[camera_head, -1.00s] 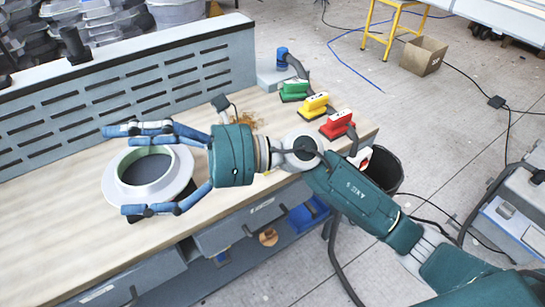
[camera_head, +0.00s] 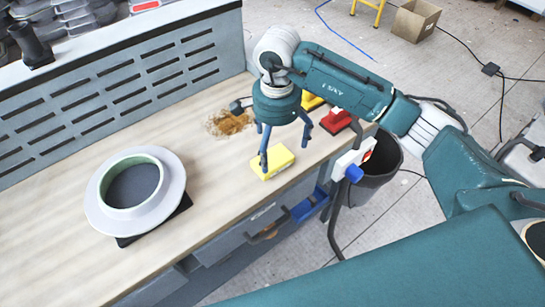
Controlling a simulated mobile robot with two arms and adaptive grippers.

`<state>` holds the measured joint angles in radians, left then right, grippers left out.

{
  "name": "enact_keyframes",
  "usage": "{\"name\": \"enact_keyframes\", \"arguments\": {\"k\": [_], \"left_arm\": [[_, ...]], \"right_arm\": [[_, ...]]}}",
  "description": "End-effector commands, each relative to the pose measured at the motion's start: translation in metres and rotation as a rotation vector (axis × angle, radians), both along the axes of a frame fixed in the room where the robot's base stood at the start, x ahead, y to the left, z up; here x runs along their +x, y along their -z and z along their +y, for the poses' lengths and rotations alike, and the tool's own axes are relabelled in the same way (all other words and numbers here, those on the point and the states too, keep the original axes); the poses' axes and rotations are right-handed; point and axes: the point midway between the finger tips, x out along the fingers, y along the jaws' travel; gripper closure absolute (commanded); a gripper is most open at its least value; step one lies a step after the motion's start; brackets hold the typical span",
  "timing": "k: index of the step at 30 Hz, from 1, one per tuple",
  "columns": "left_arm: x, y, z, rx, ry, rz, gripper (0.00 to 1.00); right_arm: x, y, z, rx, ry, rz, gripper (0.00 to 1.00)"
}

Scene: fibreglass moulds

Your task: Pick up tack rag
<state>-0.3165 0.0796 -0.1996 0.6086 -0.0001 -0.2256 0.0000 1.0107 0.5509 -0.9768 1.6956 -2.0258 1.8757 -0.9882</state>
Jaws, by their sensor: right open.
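A yellow, flat, block-like piece (camera_head: 274,165), which looks like the tack rag, lies on the wooden bench top near its front edge. My right gripper (camera_head: 286,154) points down over the bench, just above and beside this yellow piece. Its blue fingers are spread open with nothing between them. One finger overlaps the left part of the yellow piece in the picture; I cannot tell whether they touch. My left gripper is not in view.
A white ring-shaped mould (camera_head: 170,202) stands on the bench (camera_head: 60,215) at the left. A brown fibrous patch (camera_head: 230,122) lies behind the gripper. A red sanding tool (camera_head: 336,121) and a partly hidden yellow one (camera_head: 312,101) are close right. A dark bin (camera_head: 378,165) stands beyond the bench end.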

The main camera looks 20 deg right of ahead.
Motion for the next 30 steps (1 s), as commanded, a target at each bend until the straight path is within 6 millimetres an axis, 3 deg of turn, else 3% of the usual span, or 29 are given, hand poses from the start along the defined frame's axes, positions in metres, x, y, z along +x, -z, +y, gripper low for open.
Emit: {"name": "enact_keyframes", "arguments": {"k": [4,10,14,23,30], "left_arm": [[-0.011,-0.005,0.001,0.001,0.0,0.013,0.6],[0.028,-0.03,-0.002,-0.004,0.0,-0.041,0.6],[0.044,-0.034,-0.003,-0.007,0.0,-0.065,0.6],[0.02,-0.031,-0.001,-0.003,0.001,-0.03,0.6],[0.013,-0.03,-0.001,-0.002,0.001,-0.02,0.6]], "right_arm": [[-0.002,0.009,0.001,0.001,0.0,0.001,0.01],[-0.011,0.034,0.002,0.001,0.0,0.006,0.01],[-0.009,0.053,0.002,0.002,0.0,0.002,0.01],[-0.008,0.059,0.001,0.001,0.0,-0.001,0.01],[-0.008,0.059,0.002,0.001,0.0,-0.001,0.46]]}}
